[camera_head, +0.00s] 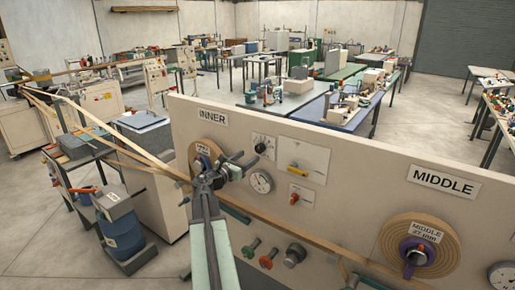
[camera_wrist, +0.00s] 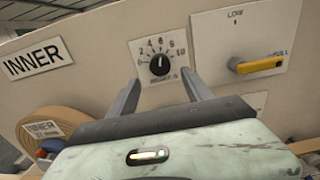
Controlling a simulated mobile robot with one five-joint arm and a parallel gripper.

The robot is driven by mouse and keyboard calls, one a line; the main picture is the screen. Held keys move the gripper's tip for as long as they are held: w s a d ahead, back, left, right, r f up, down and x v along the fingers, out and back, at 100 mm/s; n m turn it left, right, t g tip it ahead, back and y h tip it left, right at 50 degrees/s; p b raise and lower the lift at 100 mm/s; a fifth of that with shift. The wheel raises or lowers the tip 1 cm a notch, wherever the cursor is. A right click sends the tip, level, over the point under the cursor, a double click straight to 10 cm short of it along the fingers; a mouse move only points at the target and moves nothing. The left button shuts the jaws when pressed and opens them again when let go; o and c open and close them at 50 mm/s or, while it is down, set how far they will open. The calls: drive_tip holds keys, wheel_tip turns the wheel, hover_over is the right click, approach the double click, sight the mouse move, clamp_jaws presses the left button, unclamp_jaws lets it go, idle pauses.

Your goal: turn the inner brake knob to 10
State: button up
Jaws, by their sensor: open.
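The inner brake knob (camera_wrist: 159,66) is a small black round dial on a white plate marked 0 to 10. Its white mark points up, around 4 to 6, though the exact value is hard to read. In the head view the knob (camera_head: 260,147) sits on the beige panel right of the INNER label (camera_head: 213,117). My gripper (camera_head: 243,163) is open and empty in front of the panel, left of and below the knob in that view. In the wrist view my gripper's two fingers (camera_wrist: 163,88) are spread, with the knob framed just above and between their tips.
A yellow lever (camera_wrist: 258,66) on a LOW–FULL plate is right of the knob. A tape roll (camera_wrist: 50,125) is on the left. A round gauge (camera_head: 261,182), a red knob (camera_head: 294,199) and a tape strip lie below and right. The panel around the knob is flat.

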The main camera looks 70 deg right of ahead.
sight(258, 150)
drive_tip(key=x, duration=0.7)
drive_tip(key=shift+d, duration=0.35)
drive_tip(key=shift+a, duration=0.1)
clamp_jaws()
